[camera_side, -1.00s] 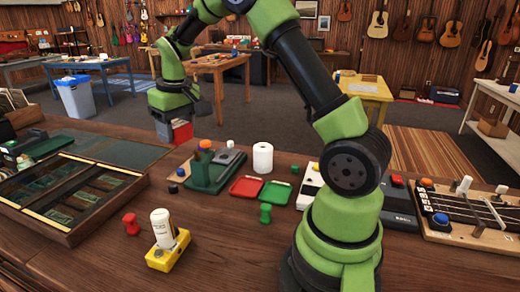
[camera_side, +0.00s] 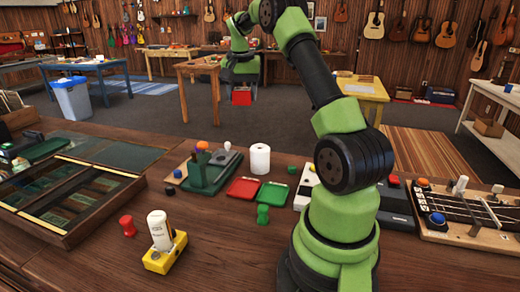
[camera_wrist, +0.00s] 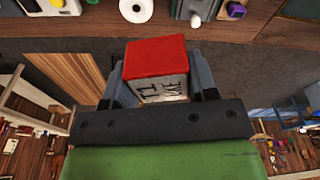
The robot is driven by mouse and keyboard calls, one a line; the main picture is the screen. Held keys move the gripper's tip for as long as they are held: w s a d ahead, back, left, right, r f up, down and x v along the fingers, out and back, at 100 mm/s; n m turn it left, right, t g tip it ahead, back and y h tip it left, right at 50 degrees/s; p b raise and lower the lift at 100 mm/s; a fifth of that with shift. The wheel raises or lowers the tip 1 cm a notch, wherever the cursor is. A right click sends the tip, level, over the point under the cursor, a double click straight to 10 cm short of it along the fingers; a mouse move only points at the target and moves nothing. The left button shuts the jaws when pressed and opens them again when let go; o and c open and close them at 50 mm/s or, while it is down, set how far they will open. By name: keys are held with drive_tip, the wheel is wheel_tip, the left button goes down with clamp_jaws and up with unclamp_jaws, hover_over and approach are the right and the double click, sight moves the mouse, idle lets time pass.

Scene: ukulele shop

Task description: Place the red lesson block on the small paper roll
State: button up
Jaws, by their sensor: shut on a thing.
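The red lesson block (camera_wrist: 155,58) has a red face and a pale face with dark markings. My gripper (camera_wrist: 157,80) is shut on it, with one finger on each side. In the side view the block (camera_side: 241,96) hangs in the air beyond the table's far edge, below my gripper (camera_side: 241,84). The small paper roll (camera_side: 260,160) is a white upright cylinder on the tabletop, standing apart from the block. Its round top with a central hole shows at the top of the wrist view (camera_wrist: 146,9).
A red tray (camera_side: 243,188) and a green tray (camera_side: 273,194) lie in front of the roll. A green holder (camera_side: 205,181) stands left of it. A green peg (camera_side: 263,214), a red peg (camera_side: 128,225) and a yellow block (camera_side: 160,261) are nearer. Bare wood lies at the front.

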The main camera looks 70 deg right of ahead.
drive_tip(key=s+d+m, duration=0.3)
drive_tip(key=s+d, duration=0.1)
approach(260, 148)
drive_tip(key=f, duration=0.4)
drive_tip(key=d+f, duration=0.1)
drive_tip(key=f, duration=0.1)
drive_tip(key=shift+w+f, duration=0.1)
drive_tip(key=shift+f, duration=0.25)
drive_tip(key=shift+f, duration=0.1)
drive_tip(key=o, duration=0.9)
